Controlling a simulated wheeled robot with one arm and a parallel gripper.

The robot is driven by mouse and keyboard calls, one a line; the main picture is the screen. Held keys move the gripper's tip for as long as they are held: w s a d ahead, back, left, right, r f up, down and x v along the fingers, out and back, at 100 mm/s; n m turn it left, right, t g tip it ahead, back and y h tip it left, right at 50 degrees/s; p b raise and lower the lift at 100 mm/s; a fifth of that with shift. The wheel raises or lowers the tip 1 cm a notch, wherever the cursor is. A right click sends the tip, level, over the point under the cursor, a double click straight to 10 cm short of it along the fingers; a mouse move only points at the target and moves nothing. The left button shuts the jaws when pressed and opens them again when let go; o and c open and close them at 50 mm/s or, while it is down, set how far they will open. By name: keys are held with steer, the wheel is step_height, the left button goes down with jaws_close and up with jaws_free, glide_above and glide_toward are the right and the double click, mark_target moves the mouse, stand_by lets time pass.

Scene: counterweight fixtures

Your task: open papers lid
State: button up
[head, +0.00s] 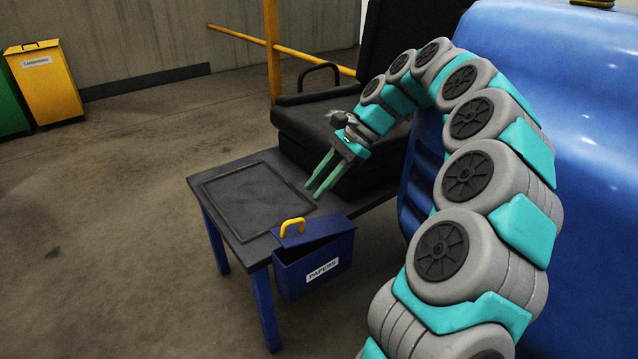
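The papers bin (318,270) is a dark blue box with a white label reading PAPERS, at the front edge of a dark table. Its blue lid (330,230) lies over the top, with a yellow handle (292,226) at its left part. A dark band shows between lid and box; I cannot tell whether the lid is fully seated. My gripper (315,191) has two green fingers held apart with nothing between them. It points down and left, above and behind the lid in the picture, and appears clear of the handle.
The dark table (230,187) has blue legs and a raised rectangular frame on its top, otherwise bare. A black seat (310,120) stands behind it. A large blue body (570,150) fills the right. Yellow rails (272,50) and a yellow bin (45,85) stand farther back.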

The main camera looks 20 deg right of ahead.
steer(key=shift+o, duration=1)
steer(key=shift+r, duration=0.1)
steer(key=s+r+b, duration=0.1)
steer(key=s+r, duration=0.1)
steer(key=s, duration=0.6)
steer(key=s+a+r+b, duration=0.1)
steer(key=s+r, duration=0.1)
steer(key=s, duration=0.6)
steer(key=shift+a+r, duration=0.25)
steer(key=shift+r, duration=0.15)
